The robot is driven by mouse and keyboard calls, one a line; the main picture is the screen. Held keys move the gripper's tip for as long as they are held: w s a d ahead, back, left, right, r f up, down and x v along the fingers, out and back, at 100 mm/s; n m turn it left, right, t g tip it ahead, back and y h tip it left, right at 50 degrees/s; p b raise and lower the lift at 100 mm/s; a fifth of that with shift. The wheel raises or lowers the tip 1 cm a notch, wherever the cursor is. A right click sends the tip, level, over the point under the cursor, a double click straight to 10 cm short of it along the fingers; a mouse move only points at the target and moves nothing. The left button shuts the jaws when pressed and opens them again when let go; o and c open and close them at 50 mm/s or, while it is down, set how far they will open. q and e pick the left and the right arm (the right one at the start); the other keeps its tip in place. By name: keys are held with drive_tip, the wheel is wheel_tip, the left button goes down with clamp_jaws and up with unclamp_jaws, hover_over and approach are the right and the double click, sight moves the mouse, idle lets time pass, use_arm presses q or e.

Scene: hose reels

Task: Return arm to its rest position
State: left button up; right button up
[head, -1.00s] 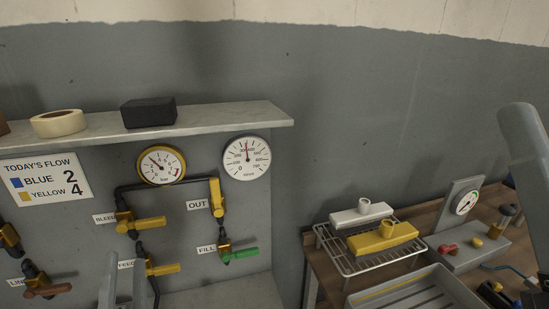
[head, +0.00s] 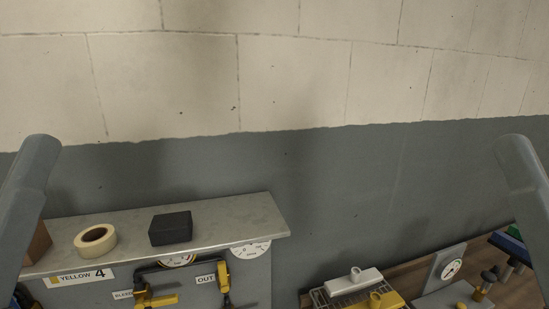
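Grey links of my two arms show at the left and right edges of the head view, both raised. Neither gripper is in view, so I cannot see whether they are open or shut or hold anything. Below the arms, the valve panel carries a yellow OUT valve handle (head: 223,277) and a yellow BLEED handle (head: 162,300). The lower valves are out of the frame.
A grey shelf (head: 240,217) over the panel holds a tape roll (head: 81,247), a black block (head: 171,228) and a brown box (head: 38,246).

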use_arm(q)
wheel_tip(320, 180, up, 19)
drive_tip(key=p, duration=1.4)
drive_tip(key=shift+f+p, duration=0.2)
drive_tip(key=shift+p, duration=0.15)
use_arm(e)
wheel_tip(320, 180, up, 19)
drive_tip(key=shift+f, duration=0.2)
